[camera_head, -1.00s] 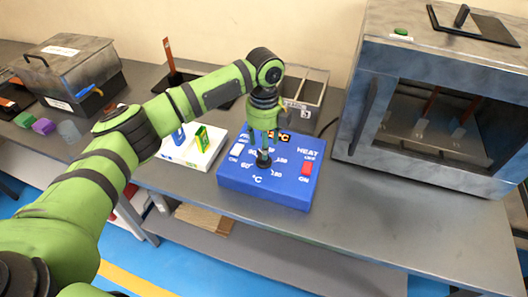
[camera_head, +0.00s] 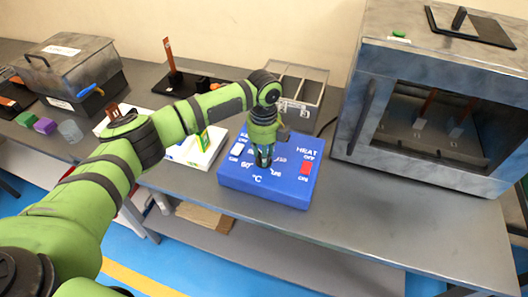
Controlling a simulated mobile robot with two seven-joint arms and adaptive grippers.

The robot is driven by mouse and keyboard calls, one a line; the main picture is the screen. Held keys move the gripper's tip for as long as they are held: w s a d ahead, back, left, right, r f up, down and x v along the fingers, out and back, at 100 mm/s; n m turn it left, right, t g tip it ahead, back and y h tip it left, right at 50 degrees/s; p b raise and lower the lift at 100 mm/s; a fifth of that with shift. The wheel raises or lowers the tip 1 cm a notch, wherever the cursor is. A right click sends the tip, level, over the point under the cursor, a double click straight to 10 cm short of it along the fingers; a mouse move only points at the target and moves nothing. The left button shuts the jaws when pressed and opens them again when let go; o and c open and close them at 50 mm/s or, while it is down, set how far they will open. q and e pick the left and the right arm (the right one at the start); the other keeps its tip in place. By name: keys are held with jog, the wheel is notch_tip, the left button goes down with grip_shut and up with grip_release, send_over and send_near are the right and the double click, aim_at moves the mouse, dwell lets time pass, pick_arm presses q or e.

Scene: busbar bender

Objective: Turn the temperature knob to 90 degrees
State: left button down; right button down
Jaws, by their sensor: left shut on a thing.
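The blue control box (camera_head: 285,197) sits on the grey bench, with white temperature numbers, a "°C" mark and a red HEAT switch (camera_head: 306,168) at its right. My left gripper (camera_head: 263,163) points down over the middle of the dial and is shut on the temperature knob. The knob itself is hidden by the fingers, so its pointer cannot be read. Part of the number ring and the display behind are covered by the gripper. My right gripper is not in view.
A large metal oven (camera_head: 350,140) stands to the right of the box. A white tray (camera_head: 190,160) lies close on the left, and a divided metal bin (camera_head: 300,92) stands behind. The bench front right of the box (camera_head: 380,215) is clear.

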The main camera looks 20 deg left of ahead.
pick_arm(q)
jog(key=shift+s+d+n+p, duration=0.1)
jog(key=shift+n+p, duration=0.2)
jog(key=shift+p, duration=0.1)
jog(key=shift+n, duration=0.3)
jog(key=shift+f, duration=0.1)
jog(key=c, duration=0.9)
grip_release()
jog(key=shift+d, duration=0.1)
jog(key=shift+r, duration=0.25)
notch_tip(320, 180, up, 12)
jog(key=shift+f, duration=0.2)
jog(key=shift+f, duration=0.1)
